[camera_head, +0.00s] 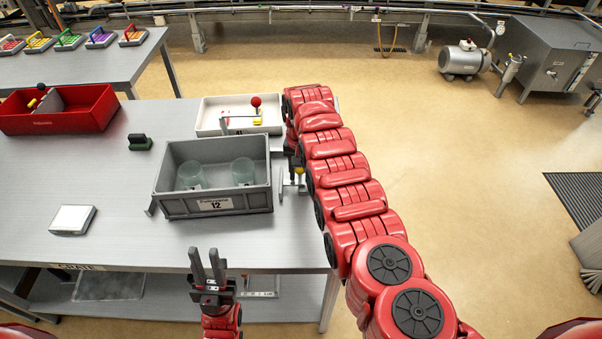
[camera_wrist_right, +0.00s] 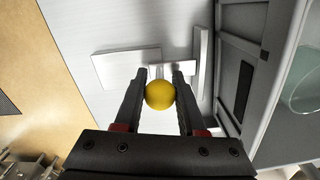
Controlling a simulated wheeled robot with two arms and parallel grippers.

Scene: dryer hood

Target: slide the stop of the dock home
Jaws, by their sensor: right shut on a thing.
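A grey crate (camera_head: 215,205) labelled 12 stands on the metal table, with pale dock pieces at its sides. In the right wrist view, the yellow knob (camera_wrist_right: 160,95) of the stop sits between the fingertips of my right gripper (camera_wrist_right: 160,90). The gripper is shut on it, beside the crate's wall (camera_wrist_right: 238,80). A light plate (camera_wrist_right: 125,69) and a narrow upright rail (camera_wrist_right: 200,62) lie just beyond the knob. In the head view, the knob (camera_head: 299,171) shows small beside the right arm, which hides part of the stop. My left gripper (camera_head: 205,254) is open and empty at the table's front edge.
Two glass jars (camera_head: 242,171) stand in the crate. A white tray (camera_head: 210,118) with a red-ball lever is behind it; a red bin (camera_head: 60,120), a dark-green handled block (camera_head: 139,142) and a white-topped block (camera_head: 73,219) lie left.

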